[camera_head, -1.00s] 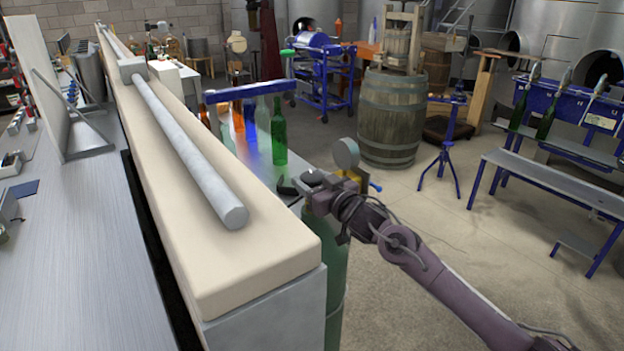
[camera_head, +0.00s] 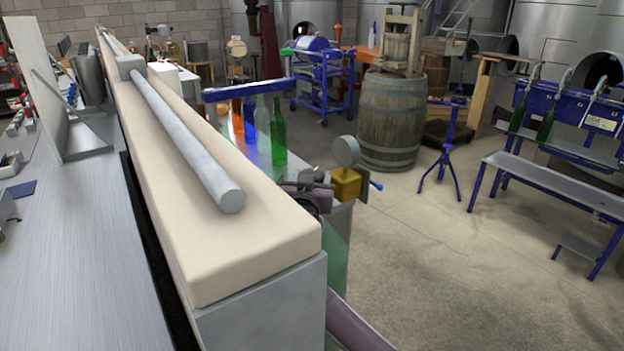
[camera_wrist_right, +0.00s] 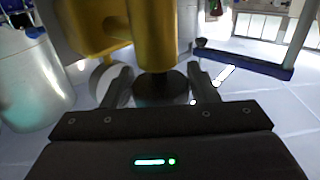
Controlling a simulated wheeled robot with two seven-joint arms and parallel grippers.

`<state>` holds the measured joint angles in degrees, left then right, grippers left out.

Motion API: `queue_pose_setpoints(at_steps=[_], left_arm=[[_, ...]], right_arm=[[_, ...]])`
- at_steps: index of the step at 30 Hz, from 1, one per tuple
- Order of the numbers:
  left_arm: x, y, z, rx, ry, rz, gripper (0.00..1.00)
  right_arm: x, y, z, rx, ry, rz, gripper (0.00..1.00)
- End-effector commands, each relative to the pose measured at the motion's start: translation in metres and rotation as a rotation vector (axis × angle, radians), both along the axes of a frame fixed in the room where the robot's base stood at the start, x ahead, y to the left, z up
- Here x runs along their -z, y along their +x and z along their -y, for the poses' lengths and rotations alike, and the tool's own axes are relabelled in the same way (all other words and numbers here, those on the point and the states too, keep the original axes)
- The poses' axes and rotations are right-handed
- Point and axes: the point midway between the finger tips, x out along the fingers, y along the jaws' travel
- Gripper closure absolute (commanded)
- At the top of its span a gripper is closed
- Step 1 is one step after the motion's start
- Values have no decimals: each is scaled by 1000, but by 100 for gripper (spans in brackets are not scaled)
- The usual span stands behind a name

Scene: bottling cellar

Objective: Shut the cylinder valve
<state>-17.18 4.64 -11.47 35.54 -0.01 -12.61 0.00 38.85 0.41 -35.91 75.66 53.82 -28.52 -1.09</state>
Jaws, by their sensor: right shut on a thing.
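A yellow regulator body (camera_head: 346,184) with a round grey gauge (camera_head: 346,151) and a blue tip sits on top of a green cylinder (camera_head: 337,250), beside the end of the long bench. The yellow body also fills the top of the right wrist view (camera_wrist_right: 150,38). Below it there, a dark round knob, likely the valve handwheel (camera_wrist_right: 160,88), sits between my fingers. My right gripper (camera_head: 306,181) is at the valve, left of the yellow body, and is shut on the knob. The bench end partly hides the cylinder and my arm. My left gripper is not in view.
The cream-topped bench (camera_head: 232,262) with a grey bar (camera_head: 190,145) runs along the left of the valve. Several bottles, one a green bottle (camera_head: 279,140), stand behind. A barrel (camera_head: 390,120) and a blue stand (camera_head: 445,150) are farther back.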

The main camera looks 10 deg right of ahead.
Motion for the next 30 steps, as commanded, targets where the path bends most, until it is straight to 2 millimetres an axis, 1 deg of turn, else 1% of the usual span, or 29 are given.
queue_pose_setpoints(at_steps=[7, 19, 20, 21, 24, 30], left_arm=[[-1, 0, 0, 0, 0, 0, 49], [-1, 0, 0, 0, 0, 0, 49], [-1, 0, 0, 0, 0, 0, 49], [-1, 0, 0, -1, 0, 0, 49], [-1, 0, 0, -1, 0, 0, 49], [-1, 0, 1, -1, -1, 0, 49]], right_arm=[[0, 0, 0, 44, -2, -1, 70], [0, 0, 0, 48, -2, 1, 70], [0, 0, 0, 48, -2, 2, 43], [0, 0, 0, 48, -2, 2, 38], [0, 0, 0, 48, -2, 2, 26], [0, 0, 0, 48, -1, 2, 26]])
